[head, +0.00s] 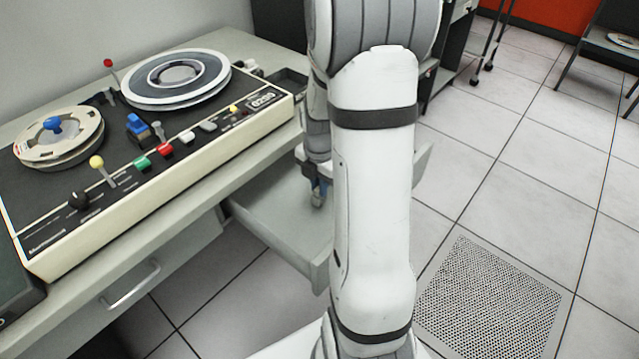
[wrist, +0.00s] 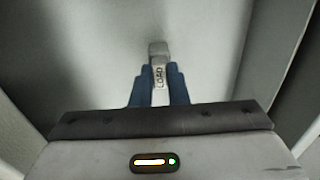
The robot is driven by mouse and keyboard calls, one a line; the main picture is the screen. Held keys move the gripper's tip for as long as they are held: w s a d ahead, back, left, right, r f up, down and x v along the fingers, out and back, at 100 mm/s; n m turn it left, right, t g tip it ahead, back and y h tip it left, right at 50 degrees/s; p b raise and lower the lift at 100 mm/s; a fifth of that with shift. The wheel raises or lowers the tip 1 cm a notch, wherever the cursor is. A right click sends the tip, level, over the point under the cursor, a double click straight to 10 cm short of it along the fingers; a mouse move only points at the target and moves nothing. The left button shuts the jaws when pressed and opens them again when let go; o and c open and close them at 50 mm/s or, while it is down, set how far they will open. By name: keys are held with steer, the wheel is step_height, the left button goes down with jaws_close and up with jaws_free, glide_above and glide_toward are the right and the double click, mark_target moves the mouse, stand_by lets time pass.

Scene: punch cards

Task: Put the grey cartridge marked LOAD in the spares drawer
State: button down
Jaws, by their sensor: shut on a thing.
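The grey cartridge (wrist: 159,75) marked LOAD shows in the wrist view, upright in the picture between the two blue fingers of my gripper (wrist: 159,88). The fingers are shut on it. In the head view my gripper (head: 318,190) is low inside an open pale grey drawer (head: 285,235) under the desk, partly behind my arm. The drawer floor (wrist: 90,50) fills most of the wrist view around the cartridge. I cannot tell whether the cartridge touches the floor. No label shows on the drawer.
A tape machine (head: 150,150) with reels, levers and coloured buttons stands on the desk (head: 240,50). A closed drawer with a handle (head: 130,285) is at the lower left. The drawer walls (wrist: 290,50) rise close on the right. Tiled floor (head: 520,190) is clear at right.

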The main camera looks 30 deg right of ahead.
steer(key=shift+f+b, duration=0.85)
steer(key=shift+f, duration=0.3)
steer(key=c, duration=1.3)
jaws_free()
steer(key=shift+c, duration=1.1)
steer(key=shift+r, duration=0.1)
steer(key=shift+r+p, duration=3.2)
steer(key=shift+r, duration=0.75)
